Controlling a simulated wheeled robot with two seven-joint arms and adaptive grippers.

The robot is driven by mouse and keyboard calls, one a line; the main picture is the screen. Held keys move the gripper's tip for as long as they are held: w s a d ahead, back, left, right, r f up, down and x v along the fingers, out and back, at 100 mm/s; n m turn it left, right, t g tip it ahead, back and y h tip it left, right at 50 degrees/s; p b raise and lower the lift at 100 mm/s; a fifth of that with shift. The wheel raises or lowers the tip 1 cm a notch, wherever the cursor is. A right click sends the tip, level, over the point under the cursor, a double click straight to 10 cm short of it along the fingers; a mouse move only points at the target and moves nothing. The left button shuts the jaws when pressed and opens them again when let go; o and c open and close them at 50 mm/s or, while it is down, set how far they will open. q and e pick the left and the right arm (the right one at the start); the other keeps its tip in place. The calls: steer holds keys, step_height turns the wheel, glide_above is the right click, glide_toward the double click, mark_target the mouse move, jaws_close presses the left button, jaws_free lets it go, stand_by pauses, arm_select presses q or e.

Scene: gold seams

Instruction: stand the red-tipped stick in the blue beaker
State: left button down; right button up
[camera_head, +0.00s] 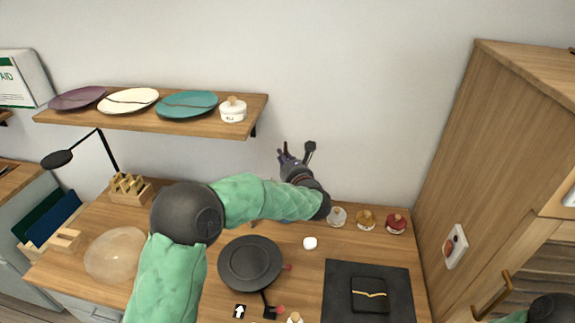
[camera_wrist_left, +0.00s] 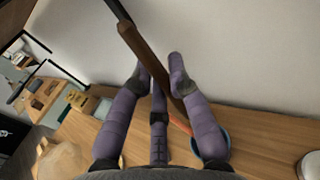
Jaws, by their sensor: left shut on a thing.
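My left gripper (camera_head: 293,158) is raised in front of the wall above the back of the table. In the left wrist view its purple fingers (camera_wrist_left: 160,74) are shut on a brown stick (camera_wrist_left: 145,50). The stick is tilted, with a dark part at its upper end. An orange-red part (camera_wrist_left: 181,123) shows low along its line, partly behind a finger. A blue rim, seemingly the blue beaker (camera_wrist_left: 224,148), shows on the table below, mostly hidden by a finger. In the head view only a bit of blue (camera_head: 287,221) shows under my left forearm. My right gripper is out of view.
A black pan (camera_head: 250,262) and a dark mat (camera_head: 338,302) lie on the table. Several small lidded jars, one red (camera_head: 396,223), stand at the back right. A clear bowl (camera_head: 116,254) is at left. A shelf with plates (camera_head: 187,105) hangs at upper left.

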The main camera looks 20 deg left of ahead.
arm_select(q)
steer(key=shift+f+b, duration=1.8)
steer(key=shift+f, duration=1.2)
step_height(320, 180, down, 7)
steer(key=b, duration=0.5)
steer(key=shift+r, duration=0.2)
steer(key=c, duration=1.1)
jaws_free()
steer(key=shift+s, duration=0.1)
steer(key=v, duration=1.2)
steer(key=shift+r, duration=0.15)
step_height(320, 180, up, 9)
steer(key=p, duration=0.9)
